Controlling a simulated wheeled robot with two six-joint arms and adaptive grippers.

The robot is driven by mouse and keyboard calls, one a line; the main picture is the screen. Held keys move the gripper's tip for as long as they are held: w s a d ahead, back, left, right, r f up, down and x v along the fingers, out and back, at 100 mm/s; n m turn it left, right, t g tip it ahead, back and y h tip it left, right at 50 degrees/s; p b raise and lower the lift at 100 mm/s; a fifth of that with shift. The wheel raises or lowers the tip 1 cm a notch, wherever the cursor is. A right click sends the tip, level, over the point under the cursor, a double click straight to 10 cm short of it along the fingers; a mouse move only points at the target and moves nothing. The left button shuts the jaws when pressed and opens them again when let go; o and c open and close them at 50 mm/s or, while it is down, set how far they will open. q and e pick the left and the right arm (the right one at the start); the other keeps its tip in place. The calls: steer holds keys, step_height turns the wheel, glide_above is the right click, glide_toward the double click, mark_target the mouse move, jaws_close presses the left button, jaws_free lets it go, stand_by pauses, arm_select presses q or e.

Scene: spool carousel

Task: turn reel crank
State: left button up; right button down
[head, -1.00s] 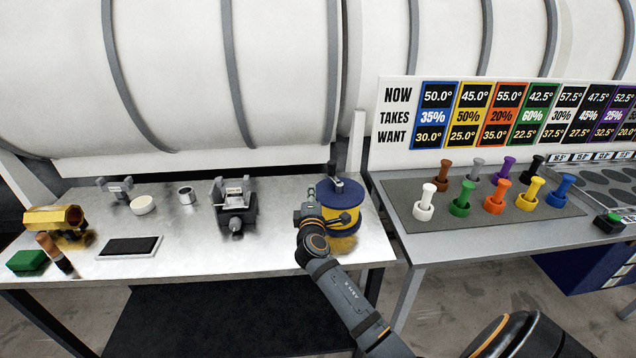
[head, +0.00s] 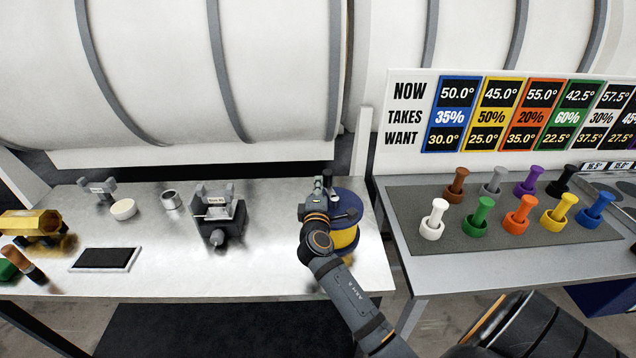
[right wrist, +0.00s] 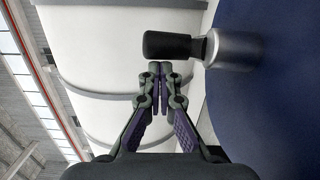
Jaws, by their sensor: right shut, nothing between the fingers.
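The reel (head: 344,238) stands at the right end of the steel bench in the head view, with blue flanges around a yellow band. In the right wrist view its blue face (right wrist: 270,110) fills the right side. The crank has a black grip (right wrist: 167,45) on a silver hub (right wrist: 230,48). My right gripper (head: 318,184) is over the reel's left top edge, and my arm hides part of the reel. In the right wrist view the gripper (right wrist: 168,70) is shut and empty, its fingertips just below the black grip. Contact cannot be told. My left gripper is out of view.
On the bench left of the reel stand a grey clamp fixture (head: 219,215), a metal cup (head: 170,200), a white bowl (head: 123,209) and a black-screened tablet (head: 105,259). Several coloured pegs stand on a grey mat (head: 440,250) on the right table. A large white tank is behind.

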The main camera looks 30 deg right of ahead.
steer(key=shift+w+a, duration=0.2)
steer(key=shift+w+a+f, duration=0.1)
steer(key=shift+w+a, duration=0.05)
steer(key=shift+f+h+b, duration=0.15)
steer(key=shift+h+b, duration=0.15)
steer(key=shift+b, duration=0.25)
steer(key=d+m+g+h+b, duration=0.1)
steer(key=m+g+b, duration=0.1)
steer(key=shift+w+d+f+h+b, duration=0.1)
steer(key=shift+f+h+b, duration=0.05)
steer(key=shift+h+b, duration=0.25)
steer(key=shift+w+d+m+g+h+b, duration=0.1)
steer(key=shift+w+m+g+h+b, duration=0.05)
steer(key=shift+m+g+h+b, duration=0.2)
steer(key=shift+w+d+r, duration=0.15)
steer(key=shift+r, duration=0.1)
steer(key=shift+d, duration=0.2)
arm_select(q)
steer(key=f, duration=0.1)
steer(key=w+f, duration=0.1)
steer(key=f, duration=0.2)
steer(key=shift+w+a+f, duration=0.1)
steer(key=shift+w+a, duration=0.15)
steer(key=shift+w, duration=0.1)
